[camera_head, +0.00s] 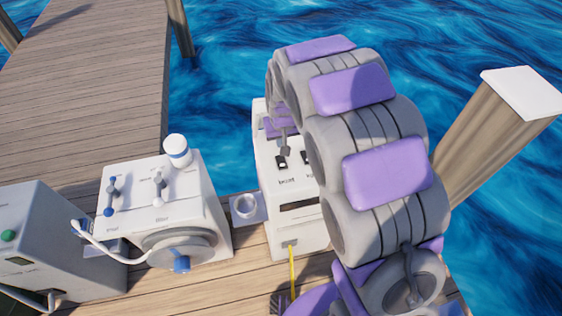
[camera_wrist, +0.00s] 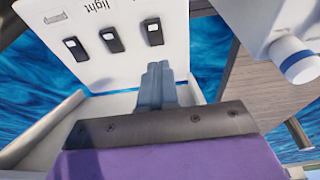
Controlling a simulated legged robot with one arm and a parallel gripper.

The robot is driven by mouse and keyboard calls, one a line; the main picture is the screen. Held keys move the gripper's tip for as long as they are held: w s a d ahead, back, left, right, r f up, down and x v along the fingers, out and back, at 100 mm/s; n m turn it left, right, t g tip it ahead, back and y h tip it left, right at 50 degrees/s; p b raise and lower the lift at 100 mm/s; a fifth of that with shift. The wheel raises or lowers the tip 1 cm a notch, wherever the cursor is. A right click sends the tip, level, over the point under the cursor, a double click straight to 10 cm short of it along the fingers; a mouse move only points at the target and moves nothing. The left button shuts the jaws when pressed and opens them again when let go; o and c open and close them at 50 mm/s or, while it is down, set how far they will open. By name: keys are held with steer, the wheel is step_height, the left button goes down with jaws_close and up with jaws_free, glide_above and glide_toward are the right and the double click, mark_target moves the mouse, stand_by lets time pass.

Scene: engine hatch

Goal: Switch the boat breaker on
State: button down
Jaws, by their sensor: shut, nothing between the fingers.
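A white switch box (camera_head: 262,165) stands on the dock in the middle of the head view, partly hidden by my arm. Two dark switches show on it, one (camera_head: 282,162) near my gripper (camera_head: 285,148) and one (camera_head: 306,157) to its right. In the wrist view, the white panel (camera_wrist: 130,68) carries three black-and-white rocker switches: left (camera_wrist: 75,48), middle (camera_wrist: 112,39) and right (camera_wrist: 152,31). A "light" label is readable there; I cannot tell which switch is the breaker. My gripper (camera_wrist: 157,72) is shut and empty, its tips just below the right switch. Contact is unclear.
A white machine with levers (camera_head: 160,215) and a white-capped cylinder (camera_head: 177,150) stands left of the box. A grey box with a green button (camera_head: 8,236) is at far left. A wooden post (camera_head: 480,140) stands right. Water lies behind.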

steer(key=b, duration=0.2)
glide_above(284, 166)
steer(key=a, duration=0.2)
steer(key=f, duration=1)
steer(key=shift+d+f, duration=0.15)
steer(key=shift+d, duration=0.1)
steer(key=f, duration=0.1)
steer(key=d+f+b, duration=0.1)
steer(key=d+f, duration=0.1)
steer(key=shift+s+f, duration=0.1)
steer(key=shift+s, duration=0.2)
steer(key=shift+a+f, duration=0.1)
steer(key=shift+a, duration=0.65)
steer(key=shift+s+f, duration=0.1)
steer(key=shift+f, duration=0.1)
steer(key=shift+d+r, duration=0.15)
steer(key=shift+d, duration=0.45)
steer(key=shift+a+r, duration=0.15)
steer(key=shift+r, duration=0.3)
steer(key=shift+a+r, duration=0.25)
steer(key=shift+a, duration=0.05)
steer(key=shift+d, duration=0.1)
steer(key=shift+d, duration=0.2)
